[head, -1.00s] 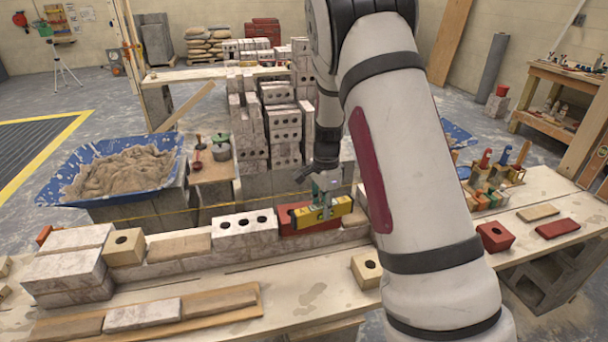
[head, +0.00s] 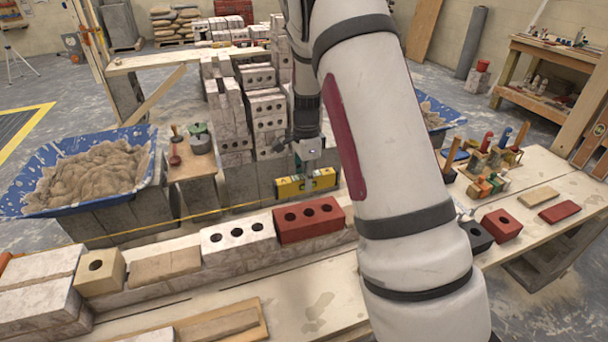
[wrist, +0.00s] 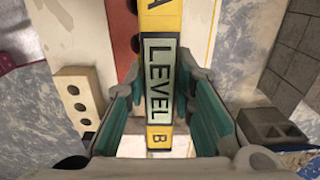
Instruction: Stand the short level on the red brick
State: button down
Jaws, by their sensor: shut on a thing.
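The short level (head: 305,184) is a yellow bar with a pale "LEVEL B" label, which shows in the wrist view (wrist: 160,80). My gripper (head: 308,165) is shut on it, with a teal-padded finger on each side in the wrist view (wrist: 160,115).
A white holed brick (head: 237,235) adjoins the red brick on the left. A yellow string line (head: 215,214) runs behind the row. A smaller red block (head: 502,225) lies on the right bench. The blue sand tub (head: 90,180) stands at back left.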

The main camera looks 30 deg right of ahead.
jog(key=shift+f+b, duration=1.3)
jog(key=shift+f, duration=1.35)
jog(key=shift+f, duration=0.4)
jog(key=c, duration=1.3)
grip_release()
notch_tip(320, 180, up, 12)
jog(key=shift+r, duration=0.1)
jog(key=s+a+r+n+t+p, duration=0.1)
jog(key=s+a+r+n+p, duration=0.1)
jog(key=s+a+r+n, duration=0.4)
jog(key=s+a+r+n+t+p, duration=0.1)
jog(key=s+a+r+n, duration=0.25)
jog(key=s+r, duration=0.45)
jog(key=s+a+r+n+t+p, duration=0.1)
jog(key=s+a+r+n+p, duration=0.1)
jog(key=s+n, duration=0.3)
jog(key=s+a+r+n+t+p, duration=0.1)
jog(key=s+a+r+n, duration=0.3)
jog(key=s, duration=1)
jog(key=shift+s+a+n+p, duration=0.15)
jog(key=shift+a+n+p, duration=0.1)
jog(key=shift+n+p, duration=0.55)
